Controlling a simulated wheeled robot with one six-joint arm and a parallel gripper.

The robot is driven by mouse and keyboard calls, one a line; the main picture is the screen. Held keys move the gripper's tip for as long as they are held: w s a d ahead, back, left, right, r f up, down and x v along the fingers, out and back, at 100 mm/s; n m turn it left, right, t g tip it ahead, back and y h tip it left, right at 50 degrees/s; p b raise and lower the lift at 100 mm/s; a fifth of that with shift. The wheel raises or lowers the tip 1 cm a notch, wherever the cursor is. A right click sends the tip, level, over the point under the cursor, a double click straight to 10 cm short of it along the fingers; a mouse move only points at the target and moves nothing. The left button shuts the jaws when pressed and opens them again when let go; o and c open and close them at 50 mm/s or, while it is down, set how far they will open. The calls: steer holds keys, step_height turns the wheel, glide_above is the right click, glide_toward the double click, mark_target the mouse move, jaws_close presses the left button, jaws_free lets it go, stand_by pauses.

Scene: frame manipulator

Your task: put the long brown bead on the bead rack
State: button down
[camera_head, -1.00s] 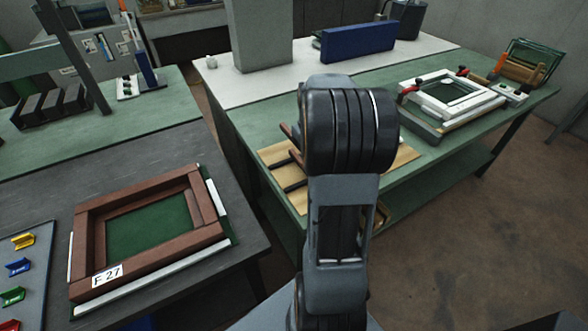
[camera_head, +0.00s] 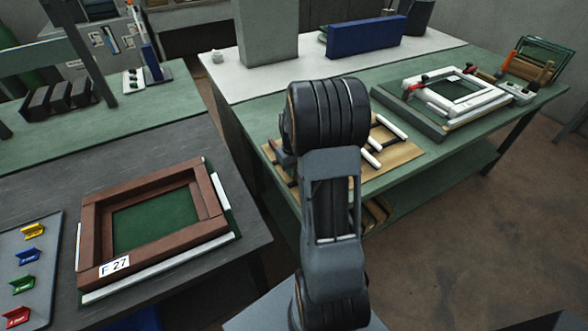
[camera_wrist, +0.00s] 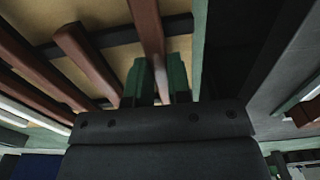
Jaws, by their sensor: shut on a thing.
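My gripper (camera_wrist: 162,82) shows in the wrist view with its green fingers shut on a long brown bead (camera_wrist: 148,35). The held bead lies over the bead rack, a tan board (camera_wrist: 112,42) with dark crossbars (camera_wrist: 178,26); I cannot tell whether it touches the bars. In the head view my arm hides the gripper, the held bead and part of the rack (camera_head: 407,152).
White beads (camera_head: 388,125) lie on the rack's right part. The rack stands on a green bench (camera_head: 450,125) near its front edge. A white frame (camera_head: 455,95) with clamps is to the right. A brown frame marked F 27 (camera_head: 95,235) lies on the grey table at left.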

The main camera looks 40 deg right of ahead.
steer(key=c, duration=1.1)
jaws_free()
steer(key=shift+f, duration=0.2)
steer(key=shift+o, duration=0.2)
steer(key=shift+r, duration=0.1)
step_height(320, 180, up, 11)
steer(key=s+a+r+t, duration=0.1)
steer(key=s+a, duration=0.5)
steer(key=a, duration=0.3)
steer(key=s+a+r+n+t, duration=0.1)
steer(key=s+a+r+t, duration=0.1)
steer(key=s+a, duration=0.4)
steer(key=shift+s+a+r+n+t, duration=0.15)
steer(key=shift+s+a+n+t, duration=0.15)
steer(key=shift+a, duration=1.75)
